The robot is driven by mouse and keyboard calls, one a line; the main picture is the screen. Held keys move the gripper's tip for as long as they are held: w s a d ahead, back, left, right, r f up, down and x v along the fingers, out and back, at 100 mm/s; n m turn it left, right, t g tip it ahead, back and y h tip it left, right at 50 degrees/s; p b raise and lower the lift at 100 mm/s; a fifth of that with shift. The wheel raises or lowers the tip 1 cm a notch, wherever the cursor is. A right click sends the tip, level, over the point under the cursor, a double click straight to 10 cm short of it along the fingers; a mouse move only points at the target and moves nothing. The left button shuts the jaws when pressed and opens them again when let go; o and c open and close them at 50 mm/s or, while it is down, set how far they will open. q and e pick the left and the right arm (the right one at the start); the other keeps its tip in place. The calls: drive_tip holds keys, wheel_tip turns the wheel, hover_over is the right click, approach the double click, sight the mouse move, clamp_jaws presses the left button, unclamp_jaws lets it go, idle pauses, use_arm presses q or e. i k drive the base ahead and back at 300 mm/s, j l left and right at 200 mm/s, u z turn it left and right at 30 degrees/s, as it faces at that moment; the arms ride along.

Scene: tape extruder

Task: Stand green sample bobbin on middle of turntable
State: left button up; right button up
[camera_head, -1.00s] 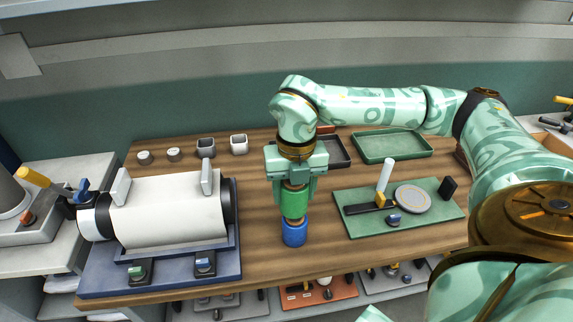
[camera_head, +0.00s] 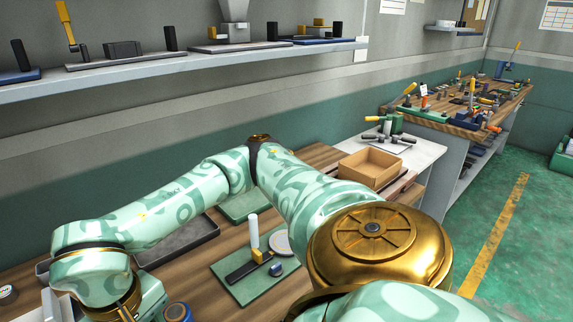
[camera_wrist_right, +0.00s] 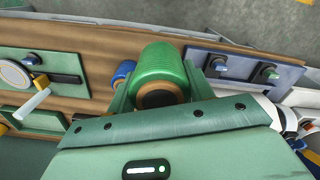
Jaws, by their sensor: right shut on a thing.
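The green sample bobbin (camera_wrist_right: 158,64) lies between the fingers of my right gripper (camera_wrist_right: 158,76) in the wrist view, and the gripper is shut on it. In the head view my right gripper (camera_head: 130,306) is at the bottom left edge, and the green bobbin is hidden there. A blue bobbin (camera_head: 178,312) shows just right of the gripper; it is also beside the green bobbin in the wrist view (camera_wrist_right: 122,72). The turntable, a pale round disc (camera_head: 285,243), sits on a green base plate (camera_head: 247,290), right of the gripper and partly behind my arm. My left gripper is not in view.
A white post (camera_head: 253,232), yellow block (camera_head: 262,256), black bar (camera_head: 241,272) and blue knob (camera_head: 277,269) stand by the turntable. Behind are a dark tray (camera_head: 180,243) and a green tray (camera_head: 240,208). A cardboard box (camera_head: 370,168) is farther right.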

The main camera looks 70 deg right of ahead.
sight(285, 241)
drive_tip(key=i+l+z, duration=0.1)
drive_tip(key=z, duration=1.45)
drive_tip(key=i+z, duration=0.15)
drive_tip(key=i, duration=0.45)
